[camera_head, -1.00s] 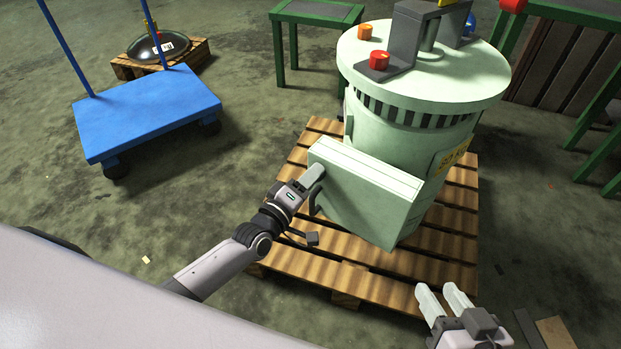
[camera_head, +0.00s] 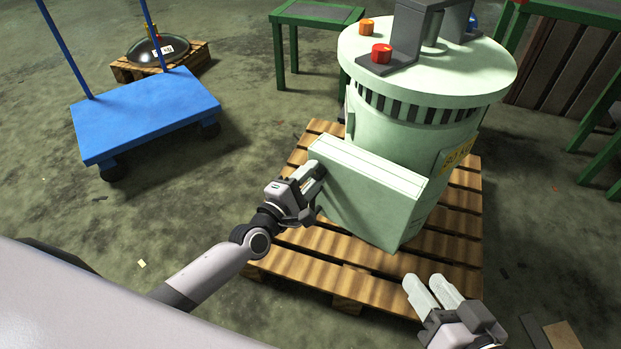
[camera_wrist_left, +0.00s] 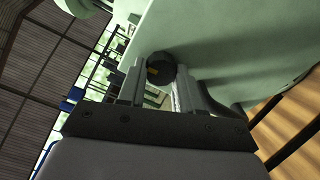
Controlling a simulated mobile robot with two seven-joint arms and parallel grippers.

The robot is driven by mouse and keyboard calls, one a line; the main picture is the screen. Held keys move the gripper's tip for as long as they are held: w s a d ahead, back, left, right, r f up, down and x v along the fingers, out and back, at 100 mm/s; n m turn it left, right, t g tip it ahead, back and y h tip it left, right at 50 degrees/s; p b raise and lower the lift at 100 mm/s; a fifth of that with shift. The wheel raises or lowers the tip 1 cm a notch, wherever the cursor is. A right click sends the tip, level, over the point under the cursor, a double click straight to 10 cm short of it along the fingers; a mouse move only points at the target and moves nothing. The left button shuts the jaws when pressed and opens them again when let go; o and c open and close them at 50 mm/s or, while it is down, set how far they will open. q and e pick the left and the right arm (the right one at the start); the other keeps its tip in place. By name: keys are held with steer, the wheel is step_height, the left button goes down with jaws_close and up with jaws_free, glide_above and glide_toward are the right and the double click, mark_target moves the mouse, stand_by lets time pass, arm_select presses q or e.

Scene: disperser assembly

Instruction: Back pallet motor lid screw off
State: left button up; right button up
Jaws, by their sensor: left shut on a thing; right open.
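The pale green motor (camera_head: 415,140) stands upright on a wooden pallet (camera_head: 355,275). A box-shaped housing with a flat front lid (camera_head: 365,205) sticks out from its side. My left gripper (camera_head: 318,176) is at the left side of this box. In the left wrist view, a dark round screw (camera_wrist_left: 160,68) with a small yellowish mark sits between the fingertips against the pale green surface, and the gripper is shut on it. My right gripper (camera_head: 425,281) is open and empty, low in front of the pallet's right part.
A blue cart (camera_head: 145,112) stands at the left. Behind it, a dark dome (camera_head: 157,50) rests on a small pallet. A green table (camera_head: 318,14) stands at the back. Red (camera_head: 381,53) and orange (camera_head: 366,27) knobs are on the motor's top. Floor is free between cart and pallet.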

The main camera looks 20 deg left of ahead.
steer(key=shift+w+a, duration=0.1)
stand_by(0.5)
arm_select(q)
steer(key=o, duration=1)
steer(key=shift+o, duration=0.2)
arm_select(e)
steer(key=shift+f, duration=0.1)
arm_select(q)
steer(key=shift+s, duration=0.1)
steer(key=p+v, duration=0.1)
steer(key=v, duration=0.6)
steer(key=shift+p, duration=0.3)
arm_select(e)
steer(key=shift+s+d+h, duration=0.25)
steer(key=shift+d+h, duration=0.25)
steer(key=shift+d, duration=0.3)
